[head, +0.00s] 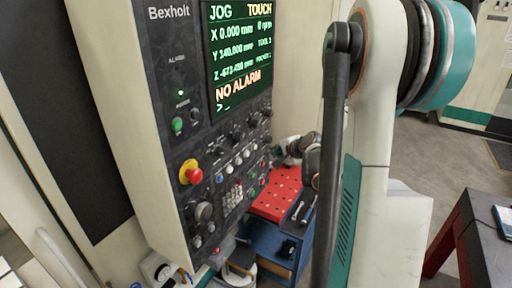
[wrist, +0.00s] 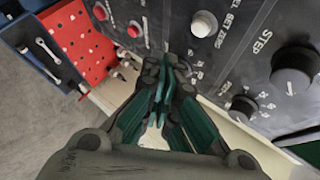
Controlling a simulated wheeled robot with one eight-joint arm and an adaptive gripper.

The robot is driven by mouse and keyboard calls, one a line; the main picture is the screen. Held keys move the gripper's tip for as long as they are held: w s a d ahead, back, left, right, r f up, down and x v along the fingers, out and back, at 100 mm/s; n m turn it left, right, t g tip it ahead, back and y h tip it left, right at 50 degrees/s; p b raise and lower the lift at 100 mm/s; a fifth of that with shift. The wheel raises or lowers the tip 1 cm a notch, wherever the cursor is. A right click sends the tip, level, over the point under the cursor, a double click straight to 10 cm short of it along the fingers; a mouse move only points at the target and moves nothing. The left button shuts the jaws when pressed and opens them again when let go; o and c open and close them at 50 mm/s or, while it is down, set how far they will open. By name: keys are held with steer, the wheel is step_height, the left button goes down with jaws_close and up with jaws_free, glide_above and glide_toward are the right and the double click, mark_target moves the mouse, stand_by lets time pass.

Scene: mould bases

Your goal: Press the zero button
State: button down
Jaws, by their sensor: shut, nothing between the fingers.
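The dark control panel (head: 215,160) carries a screen, knobs and several buttons. In the wrist view a pale, reddish-edged round button (wrist: 203,24) sits beside lettering that seems to read "SET ZERO" (wrist: 227,30). Which control the lettering belongs to is not certain. My gripper (wrist: 168,65) is shut and empty, its fingertips pointing at the panel's lower area, below that button in the picture. Contact with the panel cannot be told. In the head view my gripper (head: 281,153) is at the panel's right edge, partly hidden by my arm.
A red button (wrist: 133,30), a large black knob (wrist: 294,68) marked STEP and a smaller knob (wrist: 243,105) are close by. A red emergency stop (head: 190,172) is on the panel's left. A blue cart (head: 262,240) with a red perforated top (head: 277,196) stands below.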

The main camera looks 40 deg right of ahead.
steer(key=shift+w+a, duration=0.4)
steer(key=shift+w, duration=0.5)
steer(key=shift+w+a, duration=0.35)
steer(key=shift+w, duration=0.5)
steer(key=shift+b, duration=0.35)
steer(key=shift+w+a, duration=0.15)
steer(key=shift+w, duration=0.2)
steer(key=shift+w+a+b, duration=0.15)
steer(key=shift+w+b, duration=0.15)
steer(key=shift+w, duration=0.05)
stand_by(0.5)
stand_by(0.4)
steer(key=shift+s+d, duration=0.3)
steer(key=shift+s, duration=0.45)
steer(key=shift+s+d+b, duration=0.2)
steer(key=shift+s+d, duration=0.1)
steer(key=shift+s, duration=0.5)
steer(key=shift+s+d+b, duration=0.25)
steer(key=shift+s+d, duration=0.1)
steer(key=shift+s, duration=0.4)
steer(key=shift+s+d+b, duration=0.2)
steer(key=shift+s+d, duration=0.1)
steer(key=shift+s, duration=0.5)
